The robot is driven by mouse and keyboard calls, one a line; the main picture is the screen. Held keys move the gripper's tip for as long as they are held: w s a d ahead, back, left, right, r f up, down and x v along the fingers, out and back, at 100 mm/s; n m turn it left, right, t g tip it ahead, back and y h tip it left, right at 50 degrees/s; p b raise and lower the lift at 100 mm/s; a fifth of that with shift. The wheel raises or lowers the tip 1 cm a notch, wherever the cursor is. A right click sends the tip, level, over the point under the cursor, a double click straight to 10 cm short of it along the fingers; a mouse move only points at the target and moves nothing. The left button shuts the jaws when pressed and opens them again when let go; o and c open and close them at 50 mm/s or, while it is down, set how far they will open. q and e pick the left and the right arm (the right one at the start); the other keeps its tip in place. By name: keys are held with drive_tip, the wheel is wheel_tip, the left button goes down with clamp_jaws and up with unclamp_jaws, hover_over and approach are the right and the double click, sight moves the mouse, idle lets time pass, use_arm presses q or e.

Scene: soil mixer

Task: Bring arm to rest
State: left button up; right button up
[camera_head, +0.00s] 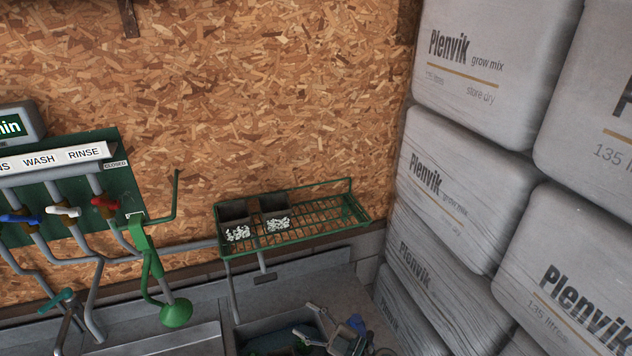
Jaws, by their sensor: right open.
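My right gripper (308,322) shows at the bottom edge, right of centre. It is open, with two grey fingers spread apart, and I see nothing held between them. It is in front of a dark bin or tray (262,335) low in the picture. I cannot tell whether it touches the bin. The rest of the right arm is mostly cut off by the bottom edge. My left gripper is not in view.
A green wire rack (325,228) on the chipboard wall holds two dark pots with white pellets. A green panel (60,185) with coloured valve handles and pipes is at left. A green spout (175,312) hangs beside it. Large grey Plenvik bags (470,190) are stacked at right.

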drive_tip(key=s+a+f+n+g, duration=0.1)
drive_tip(key=a+f+n+g, duration=0.15)
drive_tip(key=g, duration=0.25)
drive_tip(key=m+g+h, duration=0.1)
drive_tip(key=g+h, duration=0.1)
drive_tip(key=h, duration=1.5)
hover_over(370, 332)
drive_tip(key=x, duration=0.2)
drive_tip(key=s+x, duration=0.1)
drive_tip(key=x, duration=0.2)
drive_tip(key=shift+d+f, duration=0.25)
drive_tip(key=shift+f, duration=0.15)
drive_tip(key=b+x, duration=0.2)
drive_tip(key=x, duration=0.1)
drive_tip(key=s+b+x, duration=0.1)
drive_tip(key=b+x, duration=0.2)
drive_tip(key=x, duration=0.1)
drive_tip(key=shift+s+d+f, duration=0.1)
drive_tip(key=shift+s, duration=0.2)
drive_tip(key=shift+b+x, duration=0.4)
drive_tip(key=shift+x, duration=0.35)
drive_tip(key=shift+s+f, duration=0.15)
drive_tip(key=shift+d, duration=0.1)
drive_tip(key=c, duration=0.9)
